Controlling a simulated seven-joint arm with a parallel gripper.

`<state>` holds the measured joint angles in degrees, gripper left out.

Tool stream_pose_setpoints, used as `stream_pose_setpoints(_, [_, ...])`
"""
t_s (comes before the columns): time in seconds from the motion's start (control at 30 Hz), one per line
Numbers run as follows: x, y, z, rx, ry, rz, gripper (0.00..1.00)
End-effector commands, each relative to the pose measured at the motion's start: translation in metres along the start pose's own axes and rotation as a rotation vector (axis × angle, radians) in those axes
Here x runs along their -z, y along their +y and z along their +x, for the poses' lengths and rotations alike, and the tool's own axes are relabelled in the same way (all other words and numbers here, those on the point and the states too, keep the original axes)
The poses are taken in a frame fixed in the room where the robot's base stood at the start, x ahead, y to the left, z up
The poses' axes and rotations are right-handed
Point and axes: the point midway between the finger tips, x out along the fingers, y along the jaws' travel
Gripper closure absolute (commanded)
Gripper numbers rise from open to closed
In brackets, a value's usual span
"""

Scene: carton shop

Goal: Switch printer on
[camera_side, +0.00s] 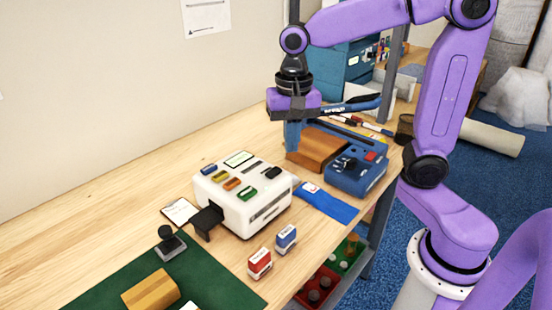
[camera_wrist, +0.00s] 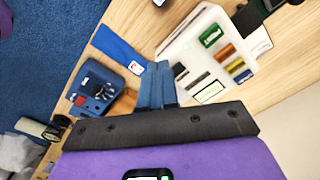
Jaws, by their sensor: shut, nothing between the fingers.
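The fingers also show in the wrist view (camera_wrist: 156,72). Whether either switch is on cannot be told.
A brown wooden block (camera_side: 317,148) lies beside the blue device, close to my fingers. A blue strip (camera_side: 327,203) lies right of the white machine. Red (camera_side: 260,263) and blue (camera_side: 286,238) stamps stand in front. The bench at far left is clear.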

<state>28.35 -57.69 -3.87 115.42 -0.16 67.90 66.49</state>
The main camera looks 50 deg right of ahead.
Motion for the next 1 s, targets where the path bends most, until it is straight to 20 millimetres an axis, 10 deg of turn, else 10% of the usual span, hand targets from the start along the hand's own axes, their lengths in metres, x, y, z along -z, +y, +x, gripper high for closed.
stream_pose_setpoints(0.5, [0.080, -0.015, -0.028, -0.010, 0.002, 0.807, 1.00])
stream_pose_setpoints(1.0, [0.091, -0.014, -0.031, -0.013, 0.003, 0.926, 1.00])
